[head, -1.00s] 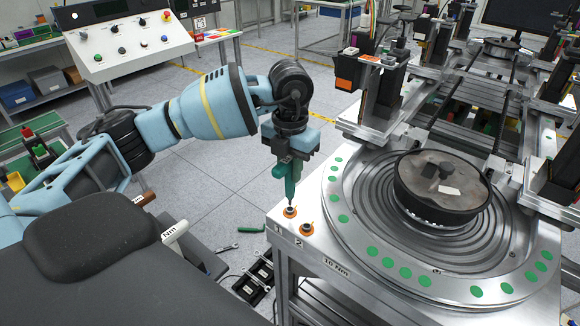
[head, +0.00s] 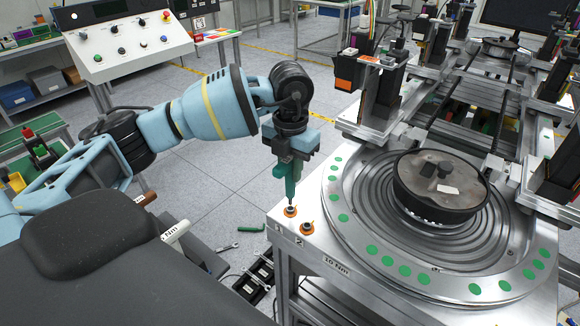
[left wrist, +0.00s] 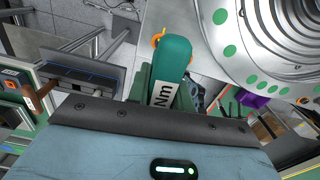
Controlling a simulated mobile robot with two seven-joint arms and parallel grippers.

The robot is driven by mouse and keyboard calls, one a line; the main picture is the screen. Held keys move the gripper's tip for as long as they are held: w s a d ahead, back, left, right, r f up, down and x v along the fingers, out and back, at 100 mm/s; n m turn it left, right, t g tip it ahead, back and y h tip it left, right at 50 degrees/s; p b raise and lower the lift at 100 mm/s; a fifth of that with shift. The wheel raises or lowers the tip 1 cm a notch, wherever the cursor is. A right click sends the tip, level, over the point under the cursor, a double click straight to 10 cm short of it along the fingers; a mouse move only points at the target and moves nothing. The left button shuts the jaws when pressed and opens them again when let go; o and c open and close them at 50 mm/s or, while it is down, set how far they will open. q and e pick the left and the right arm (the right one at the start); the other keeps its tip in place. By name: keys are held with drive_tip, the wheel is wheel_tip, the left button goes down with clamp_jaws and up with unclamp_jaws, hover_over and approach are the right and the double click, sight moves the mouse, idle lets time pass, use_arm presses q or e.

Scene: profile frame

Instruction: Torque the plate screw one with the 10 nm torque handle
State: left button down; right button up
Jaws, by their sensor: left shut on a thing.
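My left gripper (head: 291,160) is shut on a teal torque handle (head: 292,184), held upright with its tip pointing down. The tip is at plate screw one (head: 290,211), an orange-ringed screw beside the mark 1 on the metal plate's corner; I cannot tell whether it is fully seated. In the left wrist view the teal handle (left wrist: 174,55) sits between the fingers. Its label reads "Nm", with the number hidden. Plate screw two (head: 307,228) is just to the right and nearer, with nothing on it. My right gripper is not in view.
A round ringed fixture (head: 345,240) with green dots stands to the right, bearing a dark round part (head: 440,205). A white handle (head: 176,231) marked "Nm" and a brown one lie at lower left.

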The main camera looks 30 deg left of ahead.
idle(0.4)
use_arm(q)
drive_tip(key=shift+f, duration=0.4)
idle(0.4)
drive_tip(key=shift+f, duration=0.45)
drive_tip(key=shift+f, duration=0.35)
idle(0.5)
drive_tip(key=m, duration=0.8)
idle(0.5)
